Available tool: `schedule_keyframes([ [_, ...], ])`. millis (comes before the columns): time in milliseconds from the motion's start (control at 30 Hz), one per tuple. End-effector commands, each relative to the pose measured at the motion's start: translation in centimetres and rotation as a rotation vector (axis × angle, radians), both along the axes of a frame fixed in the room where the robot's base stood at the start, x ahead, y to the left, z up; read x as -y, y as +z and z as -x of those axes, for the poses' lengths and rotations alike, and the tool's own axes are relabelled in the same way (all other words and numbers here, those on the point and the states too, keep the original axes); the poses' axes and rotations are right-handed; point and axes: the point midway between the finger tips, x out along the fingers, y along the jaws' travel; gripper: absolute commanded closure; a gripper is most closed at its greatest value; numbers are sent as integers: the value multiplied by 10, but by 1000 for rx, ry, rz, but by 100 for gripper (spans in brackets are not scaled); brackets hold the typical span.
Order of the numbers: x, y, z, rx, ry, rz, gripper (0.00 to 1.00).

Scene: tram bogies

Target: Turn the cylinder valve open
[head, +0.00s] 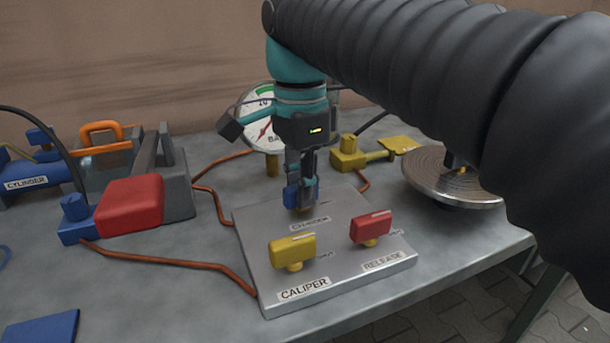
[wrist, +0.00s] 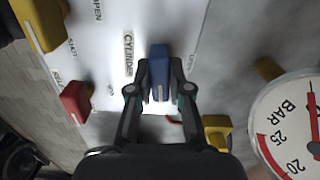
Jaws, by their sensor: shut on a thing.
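The blue cylinder valve handle (head: 291,197) stands at the back of the grey valve panel (head: 335,275), behind its CYLINDER label. My gripper (head: 302,190) points down over the panel and hides part of the handle in the head view. In the wrist view the blue handle (wrist: 160,62) lies between the two fingertips of my gripper (wrist: 160,82), and the fingers are shut on its sides.
A yellow CALIPER handle (head: 292,250) and a red RELEASE handle (head: 371,228) stand in front on the panel. A pressure gauge (head: 258,125) is behind my gripper. A round metal disc (head: 440,183) is at right, a red block (head: 130,205) at left.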

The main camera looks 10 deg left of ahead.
Motion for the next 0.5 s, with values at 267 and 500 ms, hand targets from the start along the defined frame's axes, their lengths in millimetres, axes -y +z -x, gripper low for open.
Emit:
schedule_keyframes([
  [267,0,4,0,-1,243,1,100],
  [500,0,3,0,-2,471,0,100],
])
